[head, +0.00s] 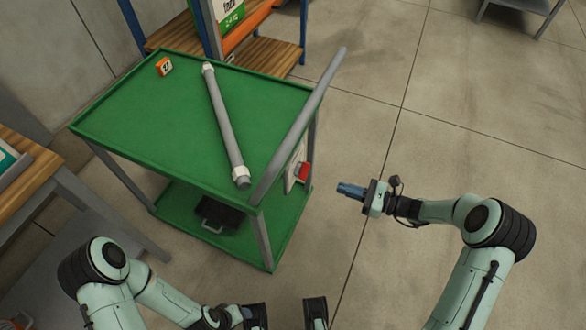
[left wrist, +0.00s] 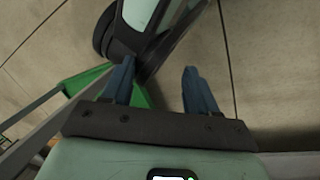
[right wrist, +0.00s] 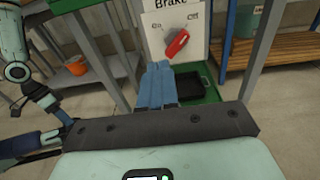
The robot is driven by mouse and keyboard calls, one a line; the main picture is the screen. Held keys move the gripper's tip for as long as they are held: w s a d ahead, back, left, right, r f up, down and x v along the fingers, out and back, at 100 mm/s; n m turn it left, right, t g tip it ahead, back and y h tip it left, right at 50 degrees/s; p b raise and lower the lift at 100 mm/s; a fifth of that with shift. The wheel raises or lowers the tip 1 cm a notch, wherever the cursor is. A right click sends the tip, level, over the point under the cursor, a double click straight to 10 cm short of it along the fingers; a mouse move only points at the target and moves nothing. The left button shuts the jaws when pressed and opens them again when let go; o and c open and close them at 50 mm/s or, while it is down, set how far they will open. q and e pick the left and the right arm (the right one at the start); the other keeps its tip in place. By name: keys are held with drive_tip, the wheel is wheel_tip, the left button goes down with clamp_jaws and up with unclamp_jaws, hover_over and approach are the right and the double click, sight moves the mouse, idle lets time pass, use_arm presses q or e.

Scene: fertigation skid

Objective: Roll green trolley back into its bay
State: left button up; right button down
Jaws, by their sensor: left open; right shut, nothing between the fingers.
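The green trolley (head: 130,100) stands at left of centre in the head view, with a grey push handle (head: 300,125) along its right side. A white brake panel (right wrist: 158,28) with a red lever (right wrist: 176,43) is on that side; the lever tilts up to the right, and its small setting labels are hard to read. My right gripper (head: 350,190) is shut and empty, pointing at the panel and apart from it. My left gripper (left wrist: 160,85) is open and empty, low in front of the trolley. A green trolley edge (left wrist: 85,80) shows beyond it. I cannot identify the bay.
A wooden-shelved rack (head: 280,55) stands behind, a bench (head: 30,185) at left.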

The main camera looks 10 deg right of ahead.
drive_tip(key=w+r, duration=0.1)
drive_tip(key=b, duration=0.2)
approach(294, 163)
drive_tip(key=shift+t, duration=0.4)
drive_tip(key=x, duration=0.2)
drive_tip(key=f+x, duration=0.1)
drive_tip(key=x, duration=0.2)
drive_tip(key=shift+w+a, duration=0.1)
drive_tip(key=shift+a, duration=0.1)
use_arm(q)
drive_tip(key=shift+t+y, duration=0.3)
drive_tip(key=shift+t, duration=0.2)
drive_tip(key=shift+w+a+f, duration=0.45)
drive_tip(key=shift+w+f, duration=0.25)
drive_tip(key=shift+w, duration=0.15)
drive_tip(key=shift+w+a+f, duration=0.4)
drive_tip(key=shift+w+f, duration=0.3)
drive_tip(key=shift+w, duration=0.1)
use_arm(e)
drive_tip(key=shift+w+a, duration=0.4)
drive_tip(key=shift+a, duration=0.2)
